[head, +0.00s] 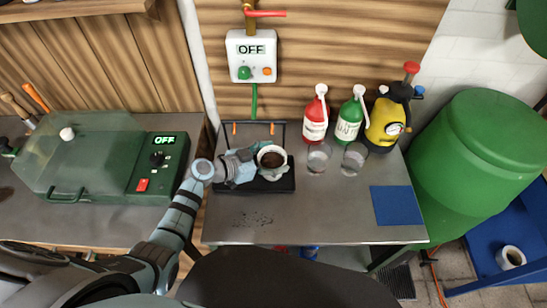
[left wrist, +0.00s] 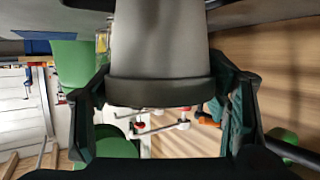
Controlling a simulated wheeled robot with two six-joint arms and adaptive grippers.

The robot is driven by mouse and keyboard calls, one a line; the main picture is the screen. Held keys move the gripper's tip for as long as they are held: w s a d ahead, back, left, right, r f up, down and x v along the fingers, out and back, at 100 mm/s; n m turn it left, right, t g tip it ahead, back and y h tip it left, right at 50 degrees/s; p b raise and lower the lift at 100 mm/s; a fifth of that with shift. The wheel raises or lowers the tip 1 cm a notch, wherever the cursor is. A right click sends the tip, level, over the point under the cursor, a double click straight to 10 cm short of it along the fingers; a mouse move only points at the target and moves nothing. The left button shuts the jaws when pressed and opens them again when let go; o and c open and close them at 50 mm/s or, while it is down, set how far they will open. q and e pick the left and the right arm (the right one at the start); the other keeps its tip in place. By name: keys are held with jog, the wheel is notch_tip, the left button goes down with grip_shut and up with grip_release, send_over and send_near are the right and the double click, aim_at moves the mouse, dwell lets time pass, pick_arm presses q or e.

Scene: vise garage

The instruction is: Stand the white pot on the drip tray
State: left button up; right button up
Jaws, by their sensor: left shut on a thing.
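The white pot (head: 265,150), filled with dark soil, is upright at the drip tray. My left gripper (head: 264,170) reaches in from the left and is shut on the pot. In the left wrist view the pot (left wrist: 160,60) looms large and pale grey between the two dark fingers (left wrist: 165,105). The black drip tray (head: 272,187) lies on the grey bench under the pot and gripper. Whether the pot's base touches the tray is hidden. My right gripper is not in view.
Red (head: 315,125) and green (head: 349,122) bottles, a yellow sprayer (head: 384,125) and two clear cups (head: 318,157) stand right of the tray. A blue mat (head: 397,206) lies at the right. A control box (head: 251,58) hangs behind. Bench front is mostly clear.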

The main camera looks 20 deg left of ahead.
pick_arm(q)
jog(key=shift+f, duration=0.15)
jog(key=o, duration=1.3)
jog(key=shift+r, duration=0.2)
jog(key=v, duration=1.2)
